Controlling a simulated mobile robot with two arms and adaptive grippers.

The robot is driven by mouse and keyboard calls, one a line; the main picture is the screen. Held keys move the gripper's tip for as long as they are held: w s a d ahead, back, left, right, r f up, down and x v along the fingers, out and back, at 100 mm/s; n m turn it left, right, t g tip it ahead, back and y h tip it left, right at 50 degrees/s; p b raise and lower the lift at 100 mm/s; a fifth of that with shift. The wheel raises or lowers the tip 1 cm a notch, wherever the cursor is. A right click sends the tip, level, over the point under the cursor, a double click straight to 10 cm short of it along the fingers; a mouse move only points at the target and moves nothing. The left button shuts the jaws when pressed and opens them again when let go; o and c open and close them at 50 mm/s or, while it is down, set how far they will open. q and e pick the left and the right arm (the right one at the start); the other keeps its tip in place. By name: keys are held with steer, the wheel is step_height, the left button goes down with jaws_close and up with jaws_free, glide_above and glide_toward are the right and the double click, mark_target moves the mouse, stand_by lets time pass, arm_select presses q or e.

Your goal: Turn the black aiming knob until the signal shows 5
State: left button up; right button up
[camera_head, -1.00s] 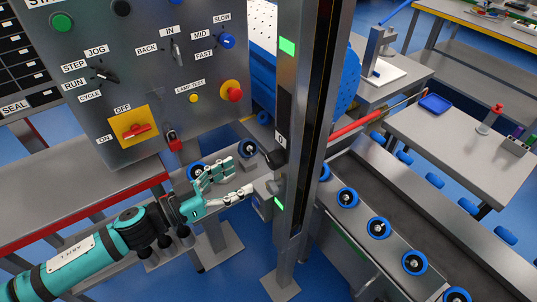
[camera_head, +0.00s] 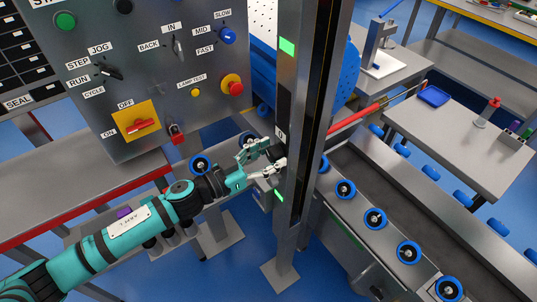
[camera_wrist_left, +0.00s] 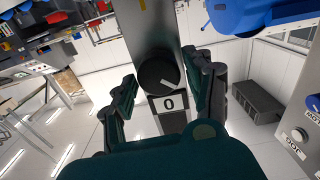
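The black aiming knob (camera_wrist_left: 155,72) is round with a white pointer line and sits on the grey post (camera_head: 291,200). The signal plate (camera_wrist_left: 169,103) by it reads 0; it also shows on the post in the head view (camera_head: 279,133). My left gripper (camera_head: 263,160) is at the post, in front of the knob, its fingers partly overlapping the knob in the head view. In the left wrist view its fingers (camera_wrist_left: 165,84) are spread on either side of the knob, with gaps showing. My right gripper is not in view.
A grey control panel (camera_head: 200,80) with switches and buttons stands left of the post. A red rod (camera_head: 365,121) sticks out to the post's right. A conveyor (camera_head: 400,200) with blue rollers runs on the right. A red-edged table (camera_head: 70,200) is at the left.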

arm_select(q)
steer(key=c, duration=0.7)
steer(key=shift+c, duration=0.7)
